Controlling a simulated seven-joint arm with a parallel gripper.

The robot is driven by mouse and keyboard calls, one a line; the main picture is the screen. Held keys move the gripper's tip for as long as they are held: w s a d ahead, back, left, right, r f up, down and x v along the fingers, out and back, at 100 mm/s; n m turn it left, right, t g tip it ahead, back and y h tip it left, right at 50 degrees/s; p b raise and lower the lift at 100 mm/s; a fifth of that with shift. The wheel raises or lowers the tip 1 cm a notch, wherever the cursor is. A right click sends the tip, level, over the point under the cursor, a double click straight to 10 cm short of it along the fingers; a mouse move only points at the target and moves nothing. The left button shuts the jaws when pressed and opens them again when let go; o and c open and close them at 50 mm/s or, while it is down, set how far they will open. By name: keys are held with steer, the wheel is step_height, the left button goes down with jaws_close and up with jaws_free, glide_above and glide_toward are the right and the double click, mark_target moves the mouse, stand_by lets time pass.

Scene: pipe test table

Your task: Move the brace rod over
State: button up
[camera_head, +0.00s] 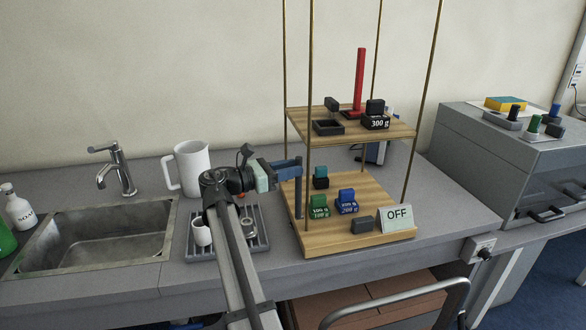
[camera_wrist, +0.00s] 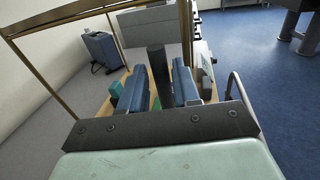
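My gripper (camera_head: 287,168) reaches in from the left between the two boards of a brass-posted wooden stand. In the wrist view, its two blue fingers (camera_wrist: 162,88) lie on either side of a dark upright rod (camera_wrist: 158,72), which may be the brace rod. Whether both fingers press on it is unclear. In the head view, a dark blue upright bar (camera_head: 299,192) shows at the fingertips, its foot close to the lower board (camera_head: 345,239).
Green (camera_head: 319,206) and blue (camera_head: 347,202) weights, a grey block (camera_head: 362,226) and an OFF sign (camera_head: 398,217) stand on the lower board. A black 300 g weight (camera_head: 375,119) is on the upper board. Brass posts (camera_head: 309,200) stand close to my gripper. A white jug (camera_head: 191,168) is at left.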

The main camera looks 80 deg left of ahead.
steer(key=shift+w+a, duration=0.1)
steer(key=shift+w, duration=0.45)
jaws_close()
